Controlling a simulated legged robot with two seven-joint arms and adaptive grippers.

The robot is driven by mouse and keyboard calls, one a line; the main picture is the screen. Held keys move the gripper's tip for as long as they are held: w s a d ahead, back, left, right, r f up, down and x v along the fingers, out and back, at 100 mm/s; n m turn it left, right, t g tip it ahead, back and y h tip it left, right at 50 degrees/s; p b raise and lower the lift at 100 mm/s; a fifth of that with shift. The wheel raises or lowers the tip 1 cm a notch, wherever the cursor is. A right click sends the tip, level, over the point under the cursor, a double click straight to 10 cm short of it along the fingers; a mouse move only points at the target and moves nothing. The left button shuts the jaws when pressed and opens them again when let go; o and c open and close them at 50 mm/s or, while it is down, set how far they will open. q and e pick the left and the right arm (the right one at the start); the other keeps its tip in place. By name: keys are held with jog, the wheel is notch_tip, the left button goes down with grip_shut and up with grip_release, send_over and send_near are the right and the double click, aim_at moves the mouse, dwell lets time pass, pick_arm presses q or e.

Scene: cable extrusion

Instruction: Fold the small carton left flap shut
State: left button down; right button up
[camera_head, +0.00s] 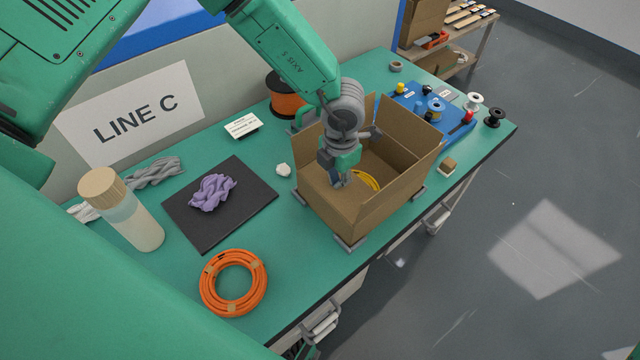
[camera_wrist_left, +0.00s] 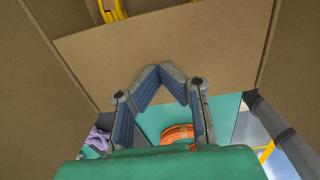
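The open brown carton (camera_head: 386,214) stands near the table's right front edge, with a yellow coil (camera_head: 366,181) inside. Its left flap (camera_head: 318,185) slants inward over the left part of the opening; in the wrist view the flap (camera_wrist_left: 215,60) spans the picture's middle, and the yellow coil (camera_wrist_left: 112,10) shows past its far edge. My left gripper (camera_head: 341,182) is at this flap. In the left wrist view its fingertips (camera_wrist_left: 160,72) are together, at or very near the flap, with nothing seen between them. My right gripper is out of view.
An orange cable coil (camera_head: 234,283), a black mat (camera_head: 254,205) with a purple bundle (camera_head: 213,192), and a bottle (camera_head: 124,214) lie left of the carton.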

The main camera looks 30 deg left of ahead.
pick_arm(q)
jog(key=shift+s+d+f, duration=0.15)
jog(key=shift+d+f, duration=0.15)
jog(key=shift+d, duration=0.05)
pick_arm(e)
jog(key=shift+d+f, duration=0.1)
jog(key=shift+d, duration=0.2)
pick_arm(q)
notch_tip(320, 180, up, 9)
jog(key=p, duration=0.7)
jog(key=shift+f, duration=0.2)
jog(key=shift+a+r, duration=0.1)
jog(key=shift+r, duration=0.7)
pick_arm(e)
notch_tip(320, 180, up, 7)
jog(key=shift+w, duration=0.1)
